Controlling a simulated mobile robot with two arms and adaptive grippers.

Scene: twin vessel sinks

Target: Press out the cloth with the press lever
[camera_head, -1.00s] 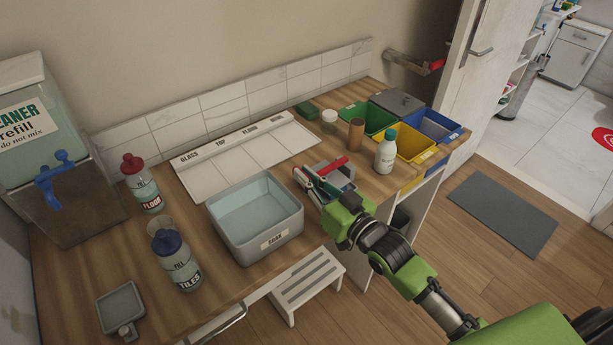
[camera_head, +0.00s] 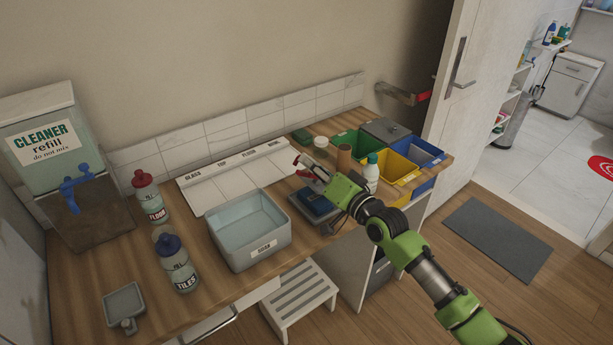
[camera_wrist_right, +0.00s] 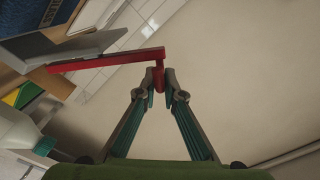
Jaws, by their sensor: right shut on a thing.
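The press (camera_head: 296,207) stands on the counter right of the grey basin, with a dark blue cloth (camera_head: 315,203) on its bed. In the wrist view, the press's grey upper plate (camera_wrist_right: 75,47) is swung up, with the red press lever (camera_wrist_right: 105,60) along it. My right gripper (camera_head: 305,168) is above the press. In the wrist view, my right gripper (camera_wrist_right: 164,85) is shut on the lever's red end. The cloth shows in part at the top left of the wrist view (camera_wrist_right: 62,12). My left gripper is not in view.
The grey basin (camera_head: 250,228) is left of the press. A white bottle (camera_head: 371,176) and a brown cylinder (camera_head: 344,158) stand close to the right arm. Green, yellow (camera_head: 400,167) and blue bins are further right. A step stool (camera_head: 300,298) stands in front below.

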